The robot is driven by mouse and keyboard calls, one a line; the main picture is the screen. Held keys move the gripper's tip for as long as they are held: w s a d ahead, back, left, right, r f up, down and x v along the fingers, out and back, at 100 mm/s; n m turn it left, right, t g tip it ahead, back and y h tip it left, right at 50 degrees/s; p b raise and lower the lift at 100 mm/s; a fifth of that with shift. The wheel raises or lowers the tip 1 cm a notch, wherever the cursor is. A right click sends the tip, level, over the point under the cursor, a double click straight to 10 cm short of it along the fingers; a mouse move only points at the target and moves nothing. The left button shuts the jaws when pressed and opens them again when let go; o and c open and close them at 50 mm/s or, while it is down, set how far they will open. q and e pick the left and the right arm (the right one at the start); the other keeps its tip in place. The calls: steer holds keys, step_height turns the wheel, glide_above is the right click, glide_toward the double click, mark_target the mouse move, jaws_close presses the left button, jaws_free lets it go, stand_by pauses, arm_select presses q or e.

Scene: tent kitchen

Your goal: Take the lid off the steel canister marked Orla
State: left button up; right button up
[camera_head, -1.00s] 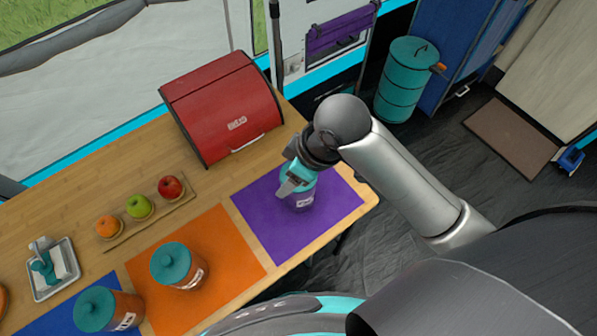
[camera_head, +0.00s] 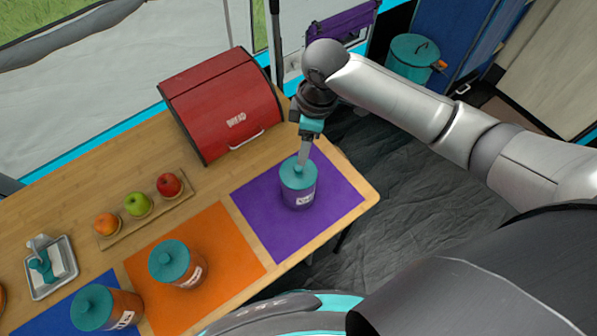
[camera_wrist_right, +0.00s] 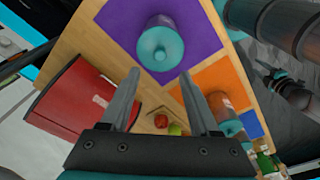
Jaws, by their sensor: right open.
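A canister (camera_head: 298,190) with a teal knobbed lid (camera_head: 298,172) stands upright on the purple mat; its body looks purple-tinted and its small white label is too small to read. The lid sits on it. The lid also shows in the wrist view (camera_wrist_right: 160,48). My right gripper (camera_head: 304,153) is open and empty, its fingers pointing towards this lid from the far side. In the wrist view its fingertips (camera_wrist_right: 159,73) are spread below the lid in the picture. Two similar lidded canisters stand on the orange mat (camera_head: 177,264) and by the blue mat (camera_head: 106,309).
A red bread box (camera_head: 222,105) stands behind the purple mat (camera_head: 262,219). A wooden fruit board (camera_head: 120,233) and a tray with a teal-handled thing (camera_head: 50,268) lie to the left. The table's right edge is close to the purple mat.

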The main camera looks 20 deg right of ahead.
mark_target(299, 167)
steer(key=f, duration=0.6)
steer(key=a+f+b, duration=0.1)
steer(key=f, duration=0.1)
steer(key=shift+w+f, duration=0.2)
steer(key=shift+f, duration=0.2)
steer(key=shift+c, duration=0.2)
jaws_close()
